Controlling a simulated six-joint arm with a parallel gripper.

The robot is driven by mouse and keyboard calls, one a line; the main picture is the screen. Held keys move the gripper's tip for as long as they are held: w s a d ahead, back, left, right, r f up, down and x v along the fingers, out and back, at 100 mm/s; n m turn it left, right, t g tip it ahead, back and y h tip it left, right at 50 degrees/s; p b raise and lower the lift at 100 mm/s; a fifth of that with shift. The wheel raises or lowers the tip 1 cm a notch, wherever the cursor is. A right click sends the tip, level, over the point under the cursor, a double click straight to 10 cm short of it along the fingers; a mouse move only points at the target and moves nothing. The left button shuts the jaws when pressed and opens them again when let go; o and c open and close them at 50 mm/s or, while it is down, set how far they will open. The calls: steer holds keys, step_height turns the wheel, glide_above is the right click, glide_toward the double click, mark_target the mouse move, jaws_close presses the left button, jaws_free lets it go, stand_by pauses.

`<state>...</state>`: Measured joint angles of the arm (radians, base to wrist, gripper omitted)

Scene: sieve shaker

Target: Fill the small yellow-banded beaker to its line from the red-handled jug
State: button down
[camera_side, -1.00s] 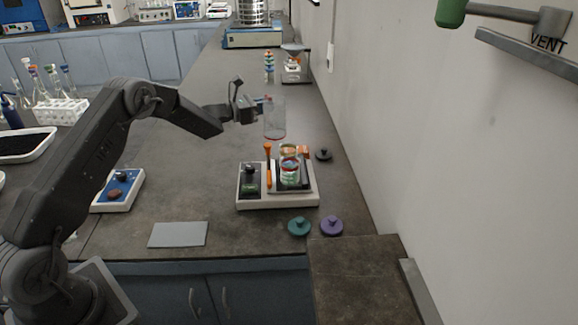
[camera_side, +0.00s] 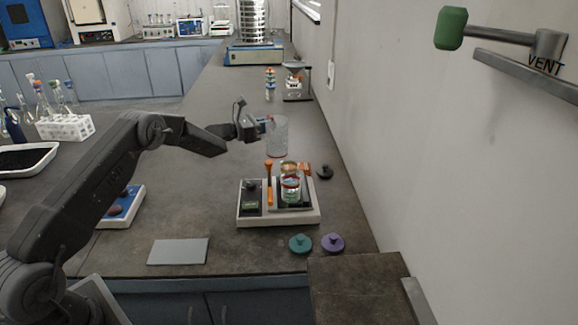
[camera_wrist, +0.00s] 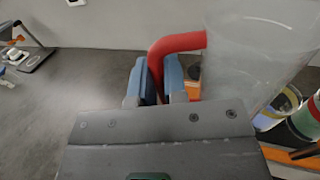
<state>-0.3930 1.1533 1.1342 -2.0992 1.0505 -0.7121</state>
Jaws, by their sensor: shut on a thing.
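My gripper (camera_side: 262,124) is shut on the red handle (camera_wrist: 178,43) of a clear jug (camera_side: 278,138), between its blue fingers. The jug is held in the air, about upright, above the far side of a white device. It also fills the upper right of the wrist view (camera_wrist: 255,50). Below it, glass vessels with coloured bands (camera_side: 290,187) stand on the device's dark plate and overlap in the side view. In the wrist view, a yellow-rimmed vessel (camera_wrist: 278,106) is partly hidden behind the jug. The fill line and the liquid level cannot be made out.
The white device (camera_side: 250,217) has orange-handled tools beside the vessels. A black lid (camera_side: 324,172), a teal lid (camera_side: 300,243) and a purple lid (camera_side: 332,242) lie around it. A grey pad (camera_side: 178,251) lies in front. The wall is close on the right.

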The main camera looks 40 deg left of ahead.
mark_target(274, 122)
steer(key=w+a+f, duration=0.2)
steer(key=a+f, duration=0.1)
steer(key=f, duration=0.2)
steer(key=shift+w+a+f, duration=0.15)
steer(key=shift+w+a, duration=0.1)
steer(key=shift+w, duration=0.1)
steer(key=shift+d, duration=0.1)
steer(key=d+r+m, duration=0.1)
steer(key=m, duration=0.1)
steer(key=s+d+r+m, duration=0.1)
steer(key=d+r+m, duration=0.1)
steer(key=r+m, duration=0.1)
steer(key=shift+s+d+m, duration=0.3)
steer(key=shift+s+d, duration=0.05)
steer(key=shift+s, duration=0.05)
steer(key=shift+s+d+r+m, duration=0.35)
steer(key=shift+d+r+m, duration=0.4)
steer(key=shift+m, duration=0.2)
steer(key=shift+s+d+r+m, duration=0.35)
steer(key=shift+d+r+m, duration=0.4)
steer(key=shift+m, duration=0.2)
steer(key=shift+r, duration=0.2)
